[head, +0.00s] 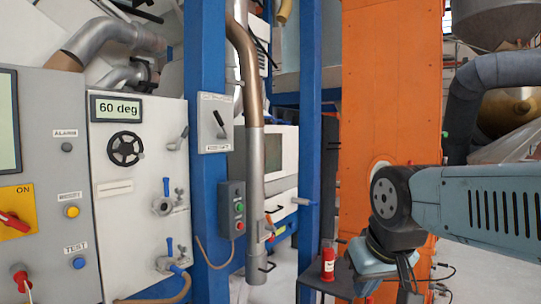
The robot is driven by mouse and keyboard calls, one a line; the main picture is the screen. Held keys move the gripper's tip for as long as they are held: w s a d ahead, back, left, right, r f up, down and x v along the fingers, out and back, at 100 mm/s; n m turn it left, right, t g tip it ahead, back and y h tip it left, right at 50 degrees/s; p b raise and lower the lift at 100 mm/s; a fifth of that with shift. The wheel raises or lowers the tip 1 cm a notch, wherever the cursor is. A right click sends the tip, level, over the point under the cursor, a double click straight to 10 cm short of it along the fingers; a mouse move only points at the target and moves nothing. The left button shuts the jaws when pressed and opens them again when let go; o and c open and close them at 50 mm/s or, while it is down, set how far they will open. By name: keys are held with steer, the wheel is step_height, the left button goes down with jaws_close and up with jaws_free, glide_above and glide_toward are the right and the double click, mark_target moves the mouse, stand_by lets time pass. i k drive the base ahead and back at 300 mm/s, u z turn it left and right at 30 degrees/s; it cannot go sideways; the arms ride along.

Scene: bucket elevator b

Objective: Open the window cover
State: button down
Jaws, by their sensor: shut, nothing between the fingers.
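A tall orange casing (392,80) stands right of centre. A pale round fitting (376,165) shows on its face, partly hidden behind my arm. It may be the window or its cover, but I cannot tell which, or whether it is open. My gripper (407,292) hangs at the bottom, in front of the casing's lower part and below the round fitting. It is shut and empty, and its lower end is close to the picture's bottom edge. I see no contact between it and the fitting.
A red bottle (328,262) stands on a dark table (312,277) left of my gripper. Blue posts (310,140) and a vertical metal pipe (253,170) stand further left. Grey control panels (140,200) fill the left side. A dark bent pipe (468,95) is at the right.

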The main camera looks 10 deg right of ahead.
mark_target(268, 130)
steer(key=u, duration=0.1)
steer(key=k, duration=1.05)
steer(key=z, duration=0.5)
steer(key=i, duration=1.7)
steer(key=u, duration=0.2)
